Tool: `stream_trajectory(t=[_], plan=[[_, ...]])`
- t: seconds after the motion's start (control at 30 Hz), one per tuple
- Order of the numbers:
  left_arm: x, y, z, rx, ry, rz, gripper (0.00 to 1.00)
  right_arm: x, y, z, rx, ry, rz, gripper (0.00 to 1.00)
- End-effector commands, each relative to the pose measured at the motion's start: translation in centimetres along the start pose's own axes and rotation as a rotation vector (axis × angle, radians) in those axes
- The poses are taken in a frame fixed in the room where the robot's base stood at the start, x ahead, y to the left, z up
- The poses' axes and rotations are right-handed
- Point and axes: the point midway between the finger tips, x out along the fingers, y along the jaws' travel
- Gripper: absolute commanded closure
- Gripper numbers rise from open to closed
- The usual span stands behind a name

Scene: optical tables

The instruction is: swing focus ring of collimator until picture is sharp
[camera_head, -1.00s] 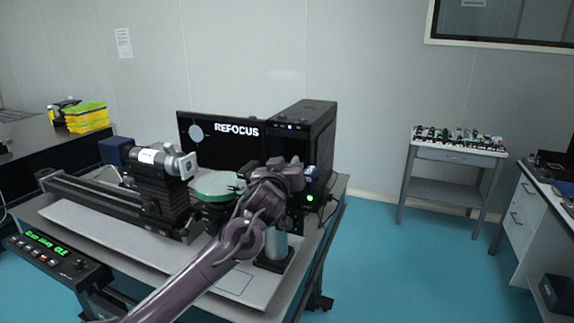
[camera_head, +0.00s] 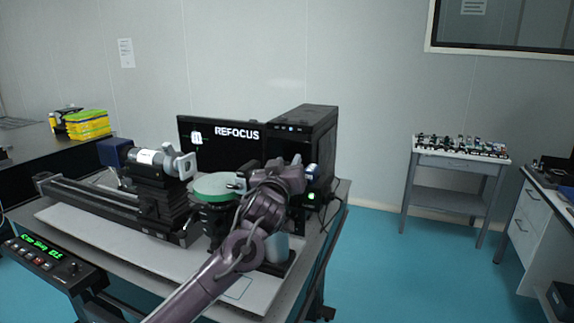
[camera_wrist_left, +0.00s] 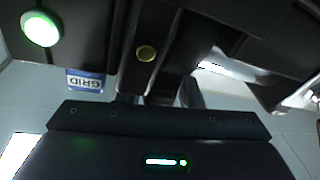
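The collimator is mostly hidden behind my left gripper (camera_head: 266,182); a blue-ringed end (camera_head: 312,171) shows just right of it. In the wrist view, the two fingers of my left gripper (camera_wrist_left: 158,98) stand apart with a dark part of the focus ring (camera_wrist_left: 160,75) between them; they appear shut on it, though the contact is in shadow. The monitor (camera_head: 225,155) shows the word REFOCUS and a small white patch with dark marks, too small to judge fully for sharpness. My right gripper is in neither view.
A control box (camera_head: 48,262) with green text sits at the front left. A black computer case (camera_head: 305,135) stands behind.

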Motion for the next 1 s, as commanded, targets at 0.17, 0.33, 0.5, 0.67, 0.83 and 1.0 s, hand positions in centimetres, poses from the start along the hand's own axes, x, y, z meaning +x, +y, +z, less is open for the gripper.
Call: stream_trajectory(t=[0.17,0.33,0.5,0.67,0.83,1.0], plan=[[-0.4,0.0,0.0,-0.001,0.001,0.001,0.67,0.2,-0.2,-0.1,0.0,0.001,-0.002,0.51],[-2.4,0.0,0.3,-0.002,0.001,0.002,0.67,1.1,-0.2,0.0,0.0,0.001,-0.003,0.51],[-5.2,-0.1,0.4,-0.001,0.0,0.002,0.67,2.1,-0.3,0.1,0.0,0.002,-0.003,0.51],[-7.0,-0.1,0.3,-0.001,0.0,0.0,0.67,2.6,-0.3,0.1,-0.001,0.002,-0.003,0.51],[-7.8,-0.1,0.1,0.0,-0.001,-0.001,0.67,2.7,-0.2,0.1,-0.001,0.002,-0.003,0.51],[-7.8,0.0,0.0,0.0,-0.001,0.0,0.67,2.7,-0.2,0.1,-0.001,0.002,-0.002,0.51]])
